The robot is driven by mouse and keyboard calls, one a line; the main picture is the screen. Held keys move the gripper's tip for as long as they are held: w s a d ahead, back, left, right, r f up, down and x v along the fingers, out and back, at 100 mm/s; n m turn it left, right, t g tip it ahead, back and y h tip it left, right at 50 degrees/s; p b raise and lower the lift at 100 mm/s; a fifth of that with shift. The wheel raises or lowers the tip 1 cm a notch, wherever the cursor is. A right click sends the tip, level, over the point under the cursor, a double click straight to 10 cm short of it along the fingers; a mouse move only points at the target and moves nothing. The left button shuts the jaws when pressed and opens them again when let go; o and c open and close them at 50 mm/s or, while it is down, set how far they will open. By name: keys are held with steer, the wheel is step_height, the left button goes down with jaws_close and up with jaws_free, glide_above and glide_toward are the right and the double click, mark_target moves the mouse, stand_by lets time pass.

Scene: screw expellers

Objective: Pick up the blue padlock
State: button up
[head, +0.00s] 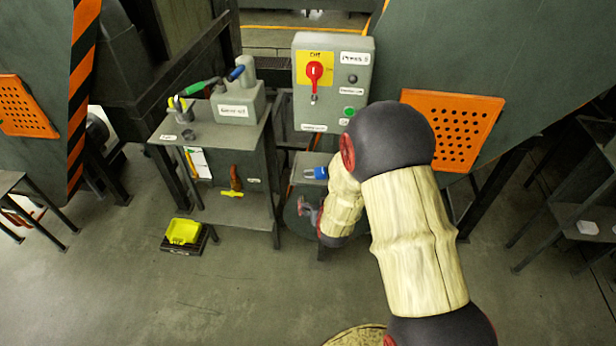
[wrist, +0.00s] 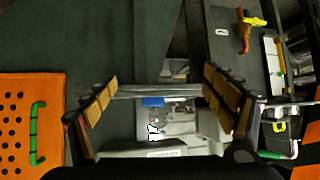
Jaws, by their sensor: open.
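The blue padlock (head: 320,173) sits on a grey box below the control panel, small and partly bordered by my arm in the head view. In the wrist view a small blue shape, seemingly the padlock (wrist: 153,101), shows between my fingers and beyond them, beside a white label. My gripper (wrist: 161,92) is open, with its tan-padded fingers spread wide and nothing between them. It is apart from the padlock.
A grey control panel (head: 333,85) with a red switch stands behind. A metal table (head: 215,134) to the left carries a grey box (head: 238,104) and tools. An orange perforated panel (head: 453,130) is at right. The front-left floor is clear.

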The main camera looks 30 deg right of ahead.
steer(key=t+h, duration=0.1)
steer(key=t, duration=0.1)
glide_toward(315, 171)
steer(key=f, duration=0.1)
steer(key=x, duration=0.2)
steer(key=shift+w+d, duration=0.2)
steer(key=shift+d, duration=0.15)
steer(key=shift+a+r+b+x, duration=0.1)
steer(key=shift+b+x, duration=0.15)
steer(key=shift+x, duration=1.1)
steer(key=shift+a+r+b+x, duration=0.1)
steer(key=shift+b+x, duration=0.15)
steer(key=shift+x, duration=1.05)
steer(key=shift+w, duration=0.2)
steer(key=shift+c, duration=1.3)
steer(key=c, duration=1.1)
steer(key=shift+r, duration=0.1)
